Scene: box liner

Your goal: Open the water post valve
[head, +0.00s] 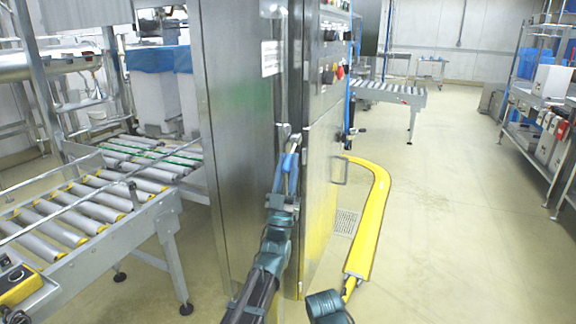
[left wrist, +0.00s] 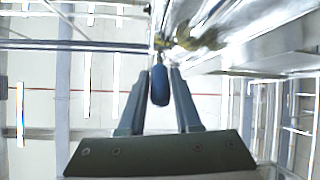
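The valve's blue handle (head: 288,165) is at the edge of the tall steel cabinet in the head view, just below a metal fitting (head: 291,138). In the left wrist view the blue handle (left wrist: 159,86) lies lengthwise between the two fingers of my left gripper (left wrist: 160,74). A thin gap seems to show on each side of it, so the fingers look open around it. In the head view my left gripper (head: 286,180) reaches up to the handle from below and partly hides it.
The steel cabinet (head: 235,120) stands close in front. A roller conveyor (head: 90,200) is at the left. A curved yellow guard (head: 372,220) lies on the floor right of the cabinet. Shelving (head: 530,130) lines the right wall. The floor between is clear.

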